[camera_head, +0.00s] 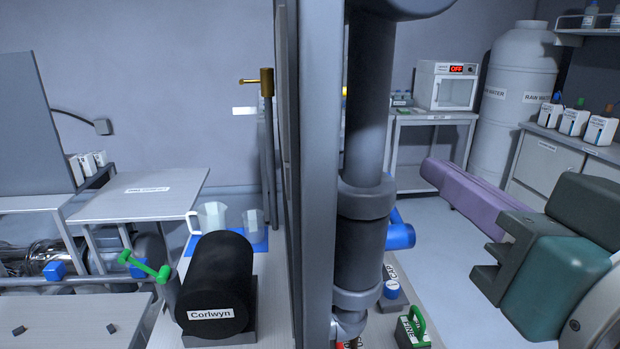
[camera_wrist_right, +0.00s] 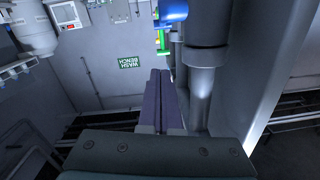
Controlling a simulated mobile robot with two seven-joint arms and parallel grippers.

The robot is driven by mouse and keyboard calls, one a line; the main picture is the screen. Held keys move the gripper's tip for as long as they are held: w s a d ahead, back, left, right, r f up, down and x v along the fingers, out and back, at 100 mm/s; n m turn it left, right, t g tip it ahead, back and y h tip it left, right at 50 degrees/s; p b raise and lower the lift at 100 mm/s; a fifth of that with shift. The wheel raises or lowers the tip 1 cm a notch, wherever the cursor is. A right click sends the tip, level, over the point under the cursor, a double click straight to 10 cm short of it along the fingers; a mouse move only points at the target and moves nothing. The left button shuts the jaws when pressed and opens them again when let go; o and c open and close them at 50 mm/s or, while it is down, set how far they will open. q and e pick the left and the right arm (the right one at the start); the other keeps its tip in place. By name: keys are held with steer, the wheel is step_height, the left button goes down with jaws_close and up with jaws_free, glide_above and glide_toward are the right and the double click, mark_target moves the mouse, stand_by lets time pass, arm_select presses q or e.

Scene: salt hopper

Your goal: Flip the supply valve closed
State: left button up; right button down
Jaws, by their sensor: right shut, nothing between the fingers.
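A green lever handle (camera_head: 145,265) sits at lower left in the head view, tilted across a grey pipe with blue fittings (camera_head: 55,270). No readable label marks it as the supply valve. A blue pipe piece (camera_head: 400,236) shows partly behind the thick dark pipe; it also shows at the top of the wrist view (camera_wrist_right: 173,10). My right gripper (camera_head: 432,170) is at the right, with long purple fingers shut and empty, clear of the valve parts. In the wrist view its fingertips (camera_wrist_right: 160,74) lie together. My left gripper is not in view.
A grey upright post (camera_head: 318,180) and a thick dark pipe (camera_head: 366,110) stand mid-view. A black cylinder marked Corlwyn (camera_head: 215,275) and clear jugs (camera_head: 212,217) are left. A green handle marked FINE (camera_head: 414,325) is low centre. Floor is open at right.

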steer(key=shift+w+a+f, duration=0.2)
steer(key=shift+w+f, duration=0.5)
steer(key=shift+w, duration=0.2)
steer(key=shift+w+a+f, duration=0.2)
steer(key=shift+w+f, duration=0.45)
steer(key=shift+w, duration=0.25)
steer(key=shift+w+a+f, duration=0.2)
steer(key=shift+w+f, duration=0.5)
steer(key=shift+w, duration=0.2)
steer(key=shift+p, duration=0.3)
steer(key=shift+r, duration=0.1)
steer(key=g+p, duration=0.1)
steer(key=p, duration=0.2)
steer(key=g+p, duration=0.1)
steer(key=p, duration=0.2)
steer(key=shift+w+a+f, duration=0.1)
steer(key=shift+w+f, duration=0.2)
steer(key=shift+f, duration=0.05)
steer(key=shift+f+g, duration=0.15)
steer(key=shift+g, duration=0.25)
steer(key=shift+f, duration=0.45)
